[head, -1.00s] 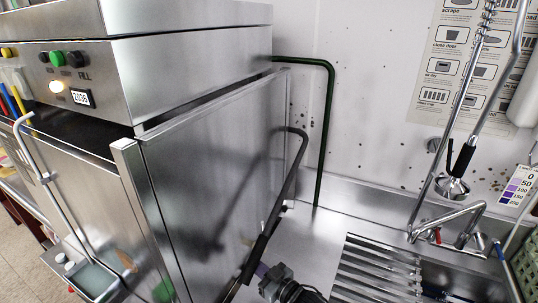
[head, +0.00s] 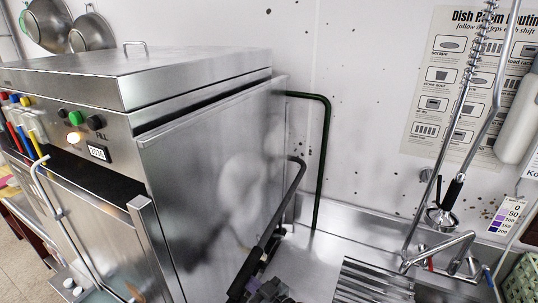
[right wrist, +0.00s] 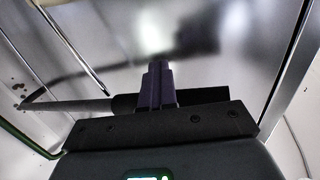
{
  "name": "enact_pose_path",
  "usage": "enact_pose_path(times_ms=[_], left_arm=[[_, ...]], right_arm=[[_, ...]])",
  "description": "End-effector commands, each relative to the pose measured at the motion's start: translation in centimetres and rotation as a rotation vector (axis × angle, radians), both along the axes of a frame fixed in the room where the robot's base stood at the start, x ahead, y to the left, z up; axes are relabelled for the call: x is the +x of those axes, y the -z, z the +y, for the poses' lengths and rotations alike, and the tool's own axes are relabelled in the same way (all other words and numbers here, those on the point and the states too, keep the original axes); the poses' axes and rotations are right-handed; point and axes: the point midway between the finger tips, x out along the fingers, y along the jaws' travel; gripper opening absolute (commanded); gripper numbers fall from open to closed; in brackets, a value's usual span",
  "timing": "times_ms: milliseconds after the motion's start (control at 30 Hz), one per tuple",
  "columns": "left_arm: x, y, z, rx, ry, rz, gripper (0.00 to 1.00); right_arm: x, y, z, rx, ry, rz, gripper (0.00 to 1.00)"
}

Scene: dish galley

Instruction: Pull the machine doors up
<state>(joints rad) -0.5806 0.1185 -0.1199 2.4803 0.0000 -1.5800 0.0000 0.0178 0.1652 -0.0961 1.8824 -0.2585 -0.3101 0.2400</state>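The steel dish machine (head: 185,82) fills the left of the head view. Its front door panel (head: 95,220) and right door panel (head: 205,195) stand down, with a dark gap above the front one. A grey bar with a black grip, the door handle (head: 270,228), slopes down along the right side. My right gripper (head: 252,285) is at the handle's lower end, low in the head view. In the right wrist view its purple fingers (right wrist: 156,85) are close together at the black grip (right wrist: 205,95) and look shut on it. My left gripper is not in view.
A green pipe (head: 324,150) rises behind the machine. To the right are a ribbed steel drainer (head: 365,285), a faucet (head: 440,250) and a hanging spray hose (head: 470,110).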

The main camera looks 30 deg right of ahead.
Motion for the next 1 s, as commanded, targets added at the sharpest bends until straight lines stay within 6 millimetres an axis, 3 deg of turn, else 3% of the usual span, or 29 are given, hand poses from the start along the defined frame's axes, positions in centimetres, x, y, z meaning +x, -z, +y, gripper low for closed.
enact_pose_path(times_ms=[33, 867, 1000], left_arm=[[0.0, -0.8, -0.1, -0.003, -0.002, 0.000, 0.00], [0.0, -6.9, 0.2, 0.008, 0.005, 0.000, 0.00], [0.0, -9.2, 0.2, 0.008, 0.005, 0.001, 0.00]], right_arm=[[-0.1, -1.6, 0.3, 0.002, -0.006, -0.009, 0.00], [-0.8, -13.0, 1.2, 0.002, -0.007, -0.010, 0.00], [-0.6, -15.3, 1.0, 0.000, -0.007, -0.008, 0.00]])
